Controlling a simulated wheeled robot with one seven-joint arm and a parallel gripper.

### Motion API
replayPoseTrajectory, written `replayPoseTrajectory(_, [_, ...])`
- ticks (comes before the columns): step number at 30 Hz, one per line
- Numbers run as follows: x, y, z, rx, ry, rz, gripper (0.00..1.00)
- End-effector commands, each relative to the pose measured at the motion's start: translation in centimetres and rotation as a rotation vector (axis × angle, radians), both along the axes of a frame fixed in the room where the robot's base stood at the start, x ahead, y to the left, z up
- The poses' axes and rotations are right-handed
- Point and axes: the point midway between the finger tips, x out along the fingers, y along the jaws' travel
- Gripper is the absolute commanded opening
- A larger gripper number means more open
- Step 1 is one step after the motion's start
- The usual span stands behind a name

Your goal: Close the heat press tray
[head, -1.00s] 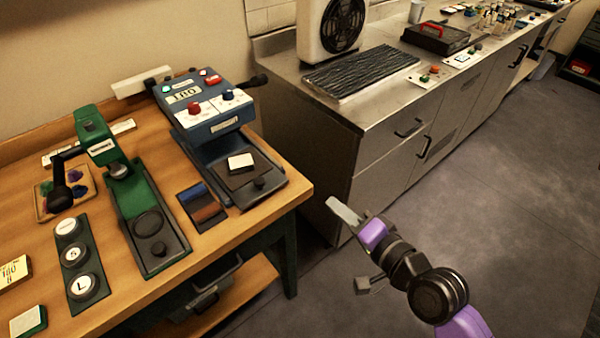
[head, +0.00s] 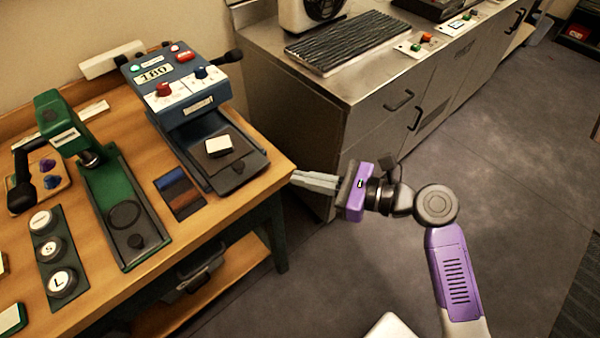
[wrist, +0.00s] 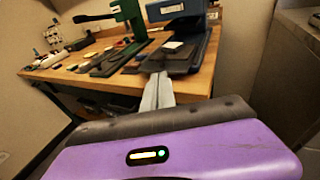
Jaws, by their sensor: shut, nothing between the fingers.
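The heat press (head: 185,85) is the blue machine with a white panel, a red knob and a blue knob, at the back right of the wooden table. Its dark tray (head: 233,165) sticks out at the front, with a small white-topped block (head: 218,146) lying on a dark pad and a small dark knob near the front edge. My gripper (head: 294,178) is shut and empty, just right of the table's front right corner and apart from the tray. In the wrist view the shut fingers (wrist: 158,92) point at the tray (wrist: 172,60).
A green press (head: 110,190) stands left of the heat press, with a color swatch card (head: 180,193) between them. Round badges (head: 50,250) lie further left. A metal counter (head: 330,90) stands to the right. The floor (head: 400,240) is clear.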

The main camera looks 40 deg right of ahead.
Motion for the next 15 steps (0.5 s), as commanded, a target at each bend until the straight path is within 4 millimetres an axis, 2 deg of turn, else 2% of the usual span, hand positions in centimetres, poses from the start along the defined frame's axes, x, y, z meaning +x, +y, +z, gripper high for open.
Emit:
replayPoseTrajectory(9, [5.6, 2.9, -1.0, -0.002, -0.002, 0.002, 0.0])
replayPoseTrajectory(15, [8.4, 4.3, -1.6, -0.003, 0.0, 0.001, 0.0])
